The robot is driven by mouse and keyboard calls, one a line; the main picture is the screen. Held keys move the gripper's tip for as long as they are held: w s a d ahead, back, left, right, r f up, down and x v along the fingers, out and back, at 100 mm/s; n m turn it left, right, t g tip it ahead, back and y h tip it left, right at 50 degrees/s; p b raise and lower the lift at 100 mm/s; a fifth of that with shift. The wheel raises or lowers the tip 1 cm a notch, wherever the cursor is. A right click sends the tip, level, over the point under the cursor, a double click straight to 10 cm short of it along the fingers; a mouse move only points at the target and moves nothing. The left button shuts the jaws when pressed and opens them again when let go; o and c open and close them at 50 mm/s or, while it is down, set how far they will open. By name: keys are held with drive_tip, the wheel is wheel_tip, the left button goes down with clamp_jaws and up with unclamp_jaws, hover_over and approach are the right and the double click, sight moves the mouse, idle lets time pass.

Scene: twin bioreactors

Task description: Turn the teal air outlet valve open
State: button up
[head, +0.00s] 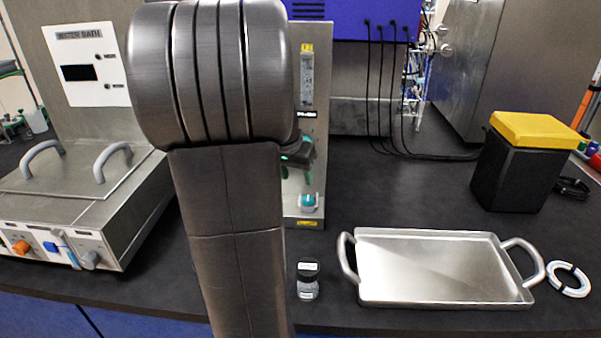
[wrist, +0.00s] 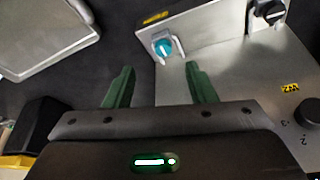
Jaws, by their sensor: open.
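The teal air outlet valve (head: 308,201) is a small round knob on a light mount, low on the upright metal panel (head: 319,120). In the wrist view the teal valve (wrist: 163,47) has a white mark across it and a pale bracket around it. My gripper (wrist: 160,84) is open, with its two green fingers apart and nothing between them. The valve shows beyond the fingertips, roughly in line with the gap and not touched. In the head view my arm hides most of the gripper.
A metal tray (head: 430,299) with handles and a small dark jar (head: 308,284) stand right of my arm. A black box with a yellow lid (head: 537,130) stands further back. A water bath (head: 70,215) is at left. A black knob (wrist: 270,12) sits near the valve.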

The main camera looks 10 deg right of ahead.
sight(308, 198)
drive_tip(key=shift+m, duration=0.3)
drive_tip(key=x, duration=0.4)
drive_tip(key=w+x, duration=0.1)
drive_tip(key=x, duration=0.4)
drive_tip(key=w+d+r+p+x, duration=0.1)
drive_tip(key=x, duration=0.3)
drive_tip(key=shift+w+d+f, duration=0.2)
drive_tip(key=shift+w+f, duration=0.15)
drive_tip(key=c, duration=1)
